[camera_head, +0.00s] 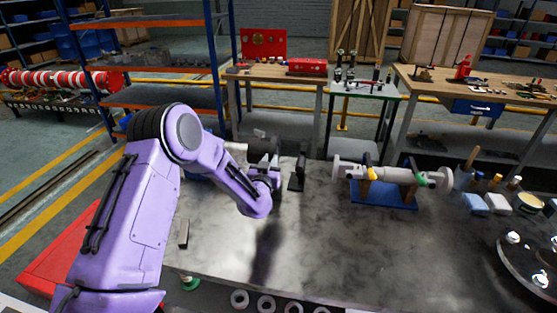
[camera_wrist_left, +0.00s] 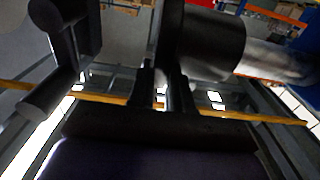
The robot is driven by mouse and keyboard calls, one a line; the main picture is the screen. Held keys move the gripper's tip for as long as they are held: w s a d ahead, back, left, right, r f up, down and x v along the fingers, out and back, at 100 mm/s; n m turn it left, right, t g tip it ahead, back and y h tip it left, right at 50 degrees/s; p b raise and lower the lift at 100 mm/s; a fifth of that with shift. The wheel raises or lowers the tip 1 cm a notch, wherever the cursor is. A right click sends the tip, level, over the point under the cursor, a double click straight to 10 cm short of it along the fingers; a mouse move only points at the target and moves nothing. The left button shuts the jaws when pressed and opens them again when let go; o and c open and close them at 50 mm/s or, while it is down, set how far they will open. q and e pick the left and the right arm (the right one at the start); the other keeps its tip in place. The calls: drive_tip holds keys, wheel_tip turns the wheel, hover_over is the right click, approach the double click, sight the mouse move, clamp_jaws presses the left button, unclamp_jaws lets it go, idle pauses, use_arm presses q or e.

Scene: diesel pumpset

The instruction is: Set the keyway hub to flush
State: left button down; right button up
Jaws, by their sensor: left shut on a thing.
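The keyway hub looks to be the dark cylinder (camera_head: 263,146) on a pale horizontal shaft (camera_head: 236,147) at the back left of the bench. In the left wrist view the hub (camera_wrist_left: 211,46) is large and dark, with the blurred pale shaft (camera_wrist_left: 272,61) running right from it. My left gripper (camera_head: 272,168) is at the hub's near right side. Its fingers (camera_wrist_left: 163,88) are shut on the hub's dark edge; the exact contact is hard to see. Whether the hub sits flush on the shaft cannot be told. My right gripper is not in view.
A dark upright stand (camera_head: 297,174) is just right of the gripper. A grey shaft on a blue stand (camera_head: 384,193) is farther right. A small dark block (camera_head: 184,233) lies front left. The middle of the bench top (camera_head: 320,240) is clear.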

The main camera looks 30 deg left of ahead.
use_arm(q)
drive_tip(key=shift+d, duration=0.15)
drive_tip(key=c, duration=1.2)
unclamp_jaws()
drive_tip(key=shift+w, duration=0.1)
drive_tip(key=shift+o, duration=0.8)
drive_tip(key=shift+d, duration=0.15)
